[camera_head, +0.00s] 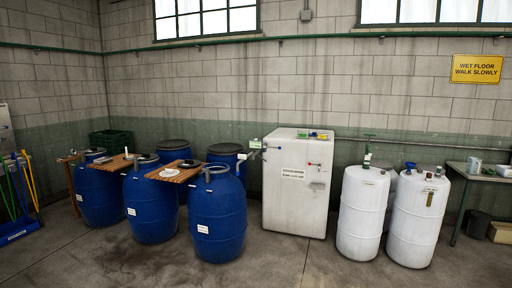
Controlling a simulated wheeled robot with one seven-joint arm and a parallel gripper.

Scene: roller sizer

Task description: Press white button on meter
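I cannot pick out the meter or its white button with certainty at this size. A small dark item (190,163) lies on the wooden board (172,175) across the blue barrels, too small to make out. My gripper is not in view.
Several blue barrels (217,220) stand at left and centre. A second white drum (361,215) stands right of the cabinet. A table (482,174) is at far right, with a bin and a box below. Brooms lean at far left. The concrete floor (290,266) in front is clear.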

